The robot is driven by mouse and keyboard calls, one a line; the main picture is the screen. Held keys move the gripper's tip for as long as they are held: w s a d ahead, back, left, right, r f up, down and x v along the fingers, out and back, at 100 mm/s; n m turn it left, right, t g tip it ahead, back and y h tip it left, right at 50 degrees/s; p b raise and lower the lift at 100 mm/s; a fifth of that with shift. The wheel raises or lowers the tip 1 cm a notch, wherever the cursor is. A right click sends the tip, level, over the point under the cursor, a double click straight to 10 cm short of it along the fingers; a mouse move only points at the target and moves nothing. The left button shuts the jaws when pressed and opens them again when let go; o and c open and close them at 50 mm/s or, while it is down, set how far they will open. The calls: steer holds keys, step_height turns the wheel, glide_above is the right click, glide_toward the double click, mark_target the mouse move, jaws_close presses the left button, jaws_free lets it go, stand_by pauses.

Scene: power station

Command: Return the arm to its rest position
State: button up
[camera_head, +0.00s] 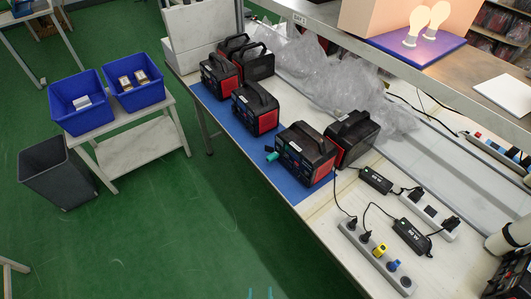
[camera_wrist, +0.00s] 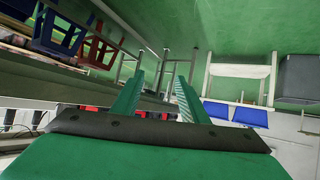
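My gripper (camera_wrist: 159,76) shows in the wrist view as two green fingers standing apart, with nothing between them. In the head view only the teal tips of my gripper (camera_head: 260,293) show at the bottom edge, over the green floor and left of the workbench. The rest of my arm is hidden in the head view. Several black and red power stations (camera_head: 306,153) stand on the blue mat (camera_head: 220,112) on the workbench, apart from my gripper. A small teal piece (camera_head: 272,156) is at the front of the nearest one.
Power strips (camera_head: 375,260) and black adapters (camera_head: 411,236) lie on the bench's near end. A shelf with glowing bulbs (camera_head: 428,22) is above. Blue bins (camera_head: 78,102) sit on a small table at left, beside a grey bin (camera_head: 55,175). Green floor (camera_head: 200,235) is clear around my gripper.

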steer(key=s+d+r+t, duration=0.1)
steer(key=s+r, duration=0.3)
steer(key=r, duration=0.5)
steer(key=s+r+m+t, duration=0.1)
steer(key=s+r+t, duration=0.2)
steer(key=r, duration=0.6)
steer(key=shift+s+d, duration=0.35)
